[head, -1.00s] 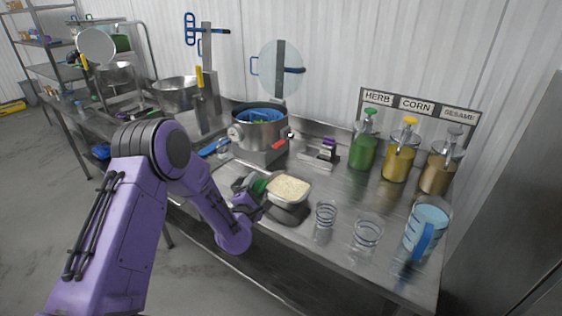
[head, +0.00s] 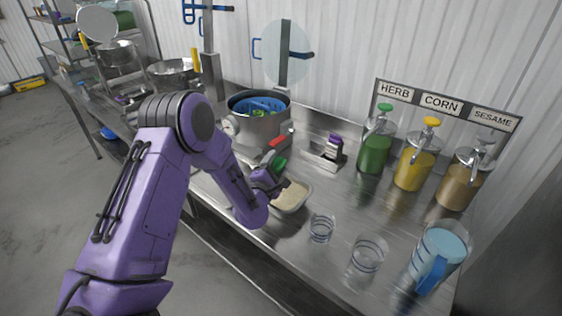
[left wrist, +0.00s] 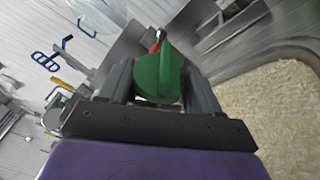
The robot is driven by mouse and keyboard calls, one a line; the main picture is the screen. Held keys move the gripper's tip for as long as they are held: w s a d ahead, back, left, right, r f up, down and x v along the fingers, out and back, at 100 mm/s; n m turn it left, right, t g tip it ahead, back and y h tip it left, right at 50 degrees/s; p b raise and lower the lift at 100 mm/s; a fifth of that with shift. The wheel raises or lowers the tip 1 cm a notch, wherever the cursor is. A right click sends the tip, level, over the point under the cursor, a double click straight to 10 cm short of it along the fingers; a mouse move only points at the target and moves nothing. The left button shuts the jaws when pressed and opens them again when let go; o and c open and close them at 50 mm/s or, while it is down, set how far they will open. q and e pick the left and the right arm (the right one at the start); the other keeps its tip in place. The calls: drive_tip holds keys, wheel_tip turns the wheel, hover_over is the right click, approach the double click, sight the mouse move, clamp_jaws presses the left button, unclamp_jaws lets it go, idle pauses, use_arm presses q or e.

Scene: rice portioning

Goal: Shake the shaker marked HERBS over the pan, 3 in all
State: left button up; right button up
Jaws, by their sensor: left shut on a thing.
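My left gripper (head: 266,180) is shut on a shaker with a green top (head: 280,164). In the left wrist view the green top (left wrist: 157,76) sits between the two fingers (left wrist: 155,88). No marking on it is legible, and its body is mostly hidden. The pan (head: 302,204) is a rectangular metal one filled with pale rice. The gripper and shaker overlap its far left corner in the head view. In the left wrist view the rice pan (left wrist: 225,76) lies to the right of the shaker. My right gripper is not in view.
A steel pot (head: 257,130) with a blue insert stands behind. A small holder with a purple-topped shaker (head: 335,142) is to its right. Two glasses (head: 321,228) and a blue measuring jug (head: 440,255) stand at the front right. Green (head: 375,150), yellow and brown pump bottles stand behind.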

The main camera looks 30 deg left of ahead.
sight(275, 160)
use_arm(q)
drive_tip(key=shift+s+m+b, duration=0.1)
drive_tip(key=shift+m+b, duration=0.2)
drive_tip(key=shift+m, duration=0.1)
drive_tip(key=m+t+b, duration=0.1)
drive_tip(key=m+b, duration=0.1)
drive_tip(key=m, duration=0.1)
drive_tip(key=r+m+t+h+b, duration=0.1)
drive_tip(key=m+b, duration=0.2)
drive_tip(key=m, duration=0.1)
drive_tip(key=r+m+t+h+b, duration=0.1)
drive_tip(key=m+b, duration=0.2)
drive_tip(key=m, duration=0.1)
drive_tip(key=shift+s+r+t, duration=0.15)
drive_tip(key=shift+s+t, duration=0.05)
drive_tip(key=shift+t, duration=0.1)
drive_tip(key=m, duration=0.1)
drive_tip(key=m+h+b, duration=0.1)
drive_tip(key=shift+d+r+m+t, duration=0.2)
drive_tip(key=shift+r+m+t, duration=0.1)
drive_tip(key=shift+r, duration=0.1)
drive_tip(key=shift+r+h+b, duration=0.15)
drive_tip(key=shift+h+b, duration=0.15)
drive_tip(key=shift+h, duration=0.1)
